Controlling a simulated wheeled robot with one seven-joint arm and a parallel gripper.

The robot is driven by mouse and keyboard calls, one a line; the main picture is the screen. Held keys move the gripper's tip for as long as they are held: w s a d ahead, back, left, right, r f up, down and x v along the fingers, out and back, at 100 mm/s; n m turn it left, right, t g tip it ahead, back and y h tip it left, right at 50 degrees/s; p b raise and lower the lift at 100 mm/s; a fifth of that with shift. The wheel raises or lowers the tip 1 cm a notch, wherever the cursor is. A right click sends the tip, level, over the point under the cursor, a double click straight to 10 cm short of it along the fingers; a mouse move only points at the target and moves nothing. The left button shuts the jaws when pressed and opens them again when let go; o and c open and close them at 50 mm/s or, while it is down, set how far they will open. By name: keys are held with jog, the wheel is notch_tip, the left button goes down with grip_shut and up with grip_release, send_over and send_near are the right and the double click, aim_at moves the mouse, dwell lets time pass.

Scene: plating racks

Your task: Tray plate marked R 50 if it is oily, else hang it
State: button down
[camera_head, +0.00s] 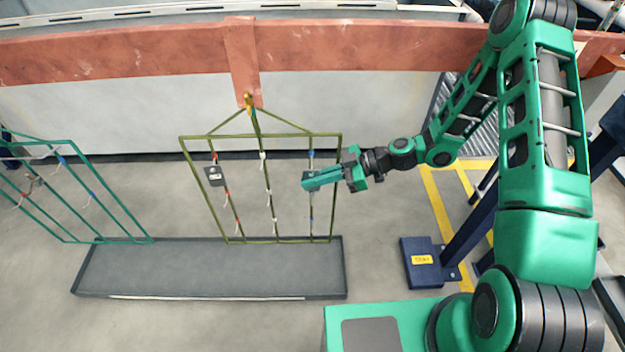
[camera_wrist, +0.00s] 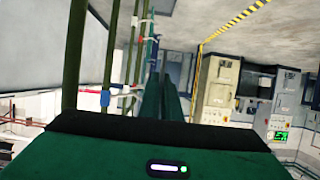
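A small dark grey plate (camera_head: 214,177) with a light mark hangs at the upper left of the olive rack (camera_head: 188,158), by a red hook. The mark and any oil on it are too small to make out. My gripper (camera_head: 304,183) is at the rack's right side, by the column of blue hooks, with its fingers pointing left. The wrist view shows the two green fingers (camera_wrist: 162,98) close together with a narrow gap. No plate shows clearly between them. A small grey patch by the fingertips in the head view is unclear.
A dark blue stand (camera_head: 422,275) with a yellow label is at the lower right. A long grey trough (camera_head: 210,280) lies under the racks. A green rack (camera_head: 110,215) hangs at left. A red beam (camera_head: 130,54) runs across above. Floor in front is open.

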jog(key=shift+w, duration=0.45)
dwell(0.5)
jog(key=shift+w, duration=0.55)
jog(key=shift+w+f, duration=0.3)
jog(key=shift+w, duration=0.45)
jog(key=shift+w+f, duration=0.25)
jog(key=shift+w, duration=0.45)
dwell(0.5)
dwell(0.4)
jog(key=c, duration=1.9)
grip_release()
jog(key=shift+d, duration=0.1)
